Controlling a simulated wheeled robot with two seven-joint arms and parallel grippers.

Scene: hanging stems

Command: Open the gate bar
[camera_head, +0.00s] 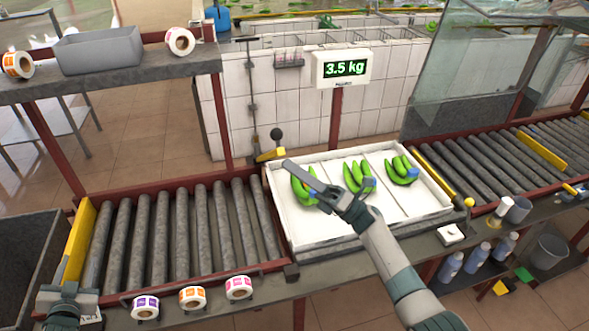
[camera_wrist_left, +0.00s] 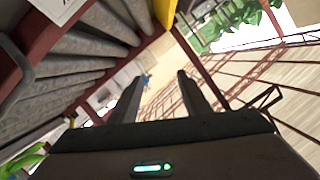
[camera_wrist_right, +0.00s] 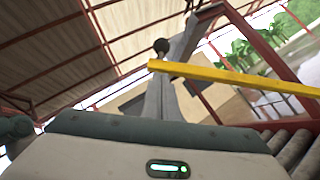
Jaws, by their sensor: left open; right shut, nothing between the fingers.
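A yellow bar (camera_wrist_right: 235,77) crosses the right wrist view in front of my right gripper's fingers, with a dark round knob (camera_wrist_right: 161,46) by its left end. In the head view a short yellow piece (camera_head: 268,155) and a dark knob (camera_head: 277,134) stand at the tray's back left corner; they seem to be the same parts. My right gripper (camera_head: 287,164) is shut and empty, reaching over the tray close to them. I cannot tell whether it touches the bar. Another yellow bar (camera_head: 436,176) lies along the tray's right side. My left gripper (camera_head: 68,292) is open at lower left.
The white tray (camera_head: 350,233) holds several green banana bunches (camera_head: 357,176), partly under my right arm. Roller conveyors (camera_head: 180,235) lie on both sides. A scale display (camera_head: 343,68) stands behind. Label rolls (camera_head: 192,298) line the front edge; a shelf (camera_head: 110,83) overhangs the left conveyor.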

